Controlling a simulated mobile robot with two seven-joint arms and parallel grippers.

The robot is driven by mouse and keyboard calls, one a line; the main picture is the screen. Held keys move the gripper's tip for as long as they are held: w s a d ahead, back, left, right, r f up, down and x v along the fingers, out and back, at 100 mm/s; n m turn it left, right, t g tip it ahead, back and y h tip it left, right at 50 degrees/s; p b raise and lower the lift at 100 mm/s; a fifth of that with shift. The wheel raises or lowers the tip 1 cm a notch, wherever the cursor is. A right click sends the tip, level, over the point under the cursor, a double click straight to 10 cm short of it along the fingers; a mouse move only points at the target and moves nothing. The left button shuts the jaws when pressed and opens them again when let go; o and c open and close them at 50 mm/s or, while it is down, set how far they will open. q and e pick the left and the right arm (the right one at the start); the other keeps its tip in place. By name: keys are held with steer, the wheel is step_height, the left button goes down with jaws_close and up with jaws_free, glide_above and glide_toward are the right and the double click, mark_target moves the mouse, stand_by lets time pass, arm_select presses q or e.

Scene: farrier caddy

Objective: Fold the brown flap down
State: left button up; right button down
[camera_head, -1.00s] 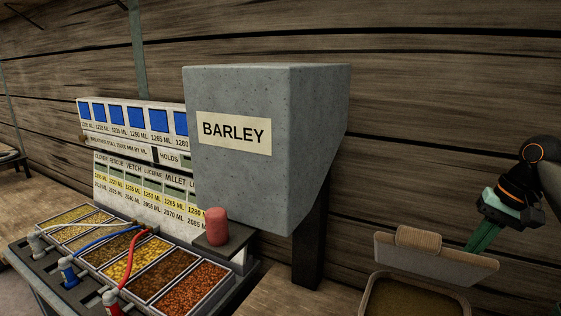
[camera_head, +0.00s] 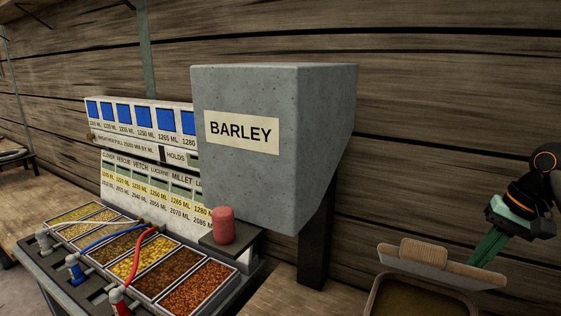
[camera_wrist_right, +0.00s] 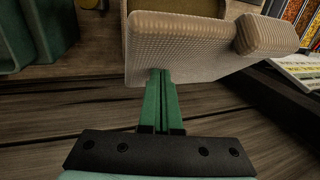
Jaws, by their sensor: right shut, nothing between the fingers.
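The brown flap (camera_head: 455,272) is a tan woven panel with a block-like grip (camera_head: 425,251) on its upper side, at the lower right of the head view. It leans over an open-topped container (camera_head: 415,300) with brownish contents. My right gripper (camera_head: 478,262) is shut and empty, its green fingers at the far side of the flap. In the right wrist view the fingertips (camera_wrist_right: 161,74) meet the flap's broad face (camera_wrist_right: 175,50), apparently touching it; the grip (camera_wrist_right: 265,34) is to the right. My left gripper is in neither view.
A grey hopper labelled BARLEY (camera_head: 255,170) stands left of the flap, with a red knob (camera_head: 223,225) at its foot. Feed trays (camera_head: 160,262) with coloured hoses are farther left. Green bins (camera_wrist_right: 40,40) show in the right wrist view. A plank wall (camera_head: 450,90) is behind.

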mark_target(476, 284)
steer(key=shift+s+a+f, duration=0.1)
steer(key=shift+f, duration=0.05)
steer(key=shift+s+a+f, duration=0.25)
steer(key=shift+s, duration=0.15)
steer(key=shift+f, duration=0.1)
steer(key=shift+s+a+f+b, duration=0.25)
steer(key=shift+s+f+b, duration=0.1)
steer(key=shift+s, duration=0.1)
steer(key=shift+s+f, duration=0.1)
steer(key=shift+f, duration=0.05)
stand_by(0.3)
steer(key=shift+s+a+f, duration=0.25)
steer(key=shift+s+f, duration=0.05)
steer(key=shift+f, duration=0.1)
steer(key=shift+s+f, duration=0.1)
steer(key=shift+f, duration=0.05)
steer(key=shift+s+a+f, duration=0.2)
steer(key=shift+s+f, duration=0.1)
steer(key=shift+f, duration=0.2)
stand_by(0.4)
